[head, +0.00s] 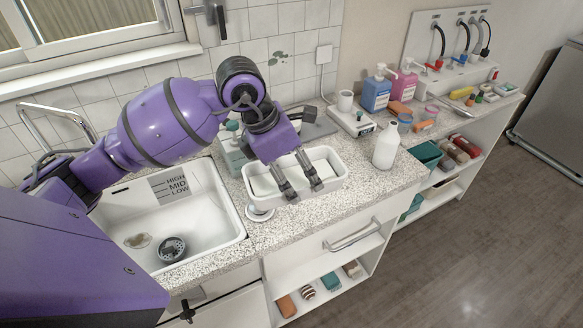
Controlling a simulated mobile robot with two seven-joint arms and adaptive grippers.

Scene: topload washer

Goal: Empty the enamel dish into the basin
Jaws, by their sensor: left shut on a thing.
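The white rectangular enamel dish (335,170) stands on the speckled counter, right of the basin. My left gripper (301,190) reaches down over it from above, its fingers at the dish's near wall and shut on it. The gripper hides part of the dish's inside, and I cannot tell what it holds. The white basin (208,222) is sunk into the counter at the left, with HIGH, MID and LOW marks on its back wall. A dark round drain (172,250) and a brownish patch (138,240) show on its floor. My right gripper is not in view.
A small white round piece (260,213) lies between basin and dish. A white bottle (386,146) stands right of the dish. A small scale-like device (354,122) and pump bottles (376,91) stand behind. A metal tap (58,118) arches at the back left.

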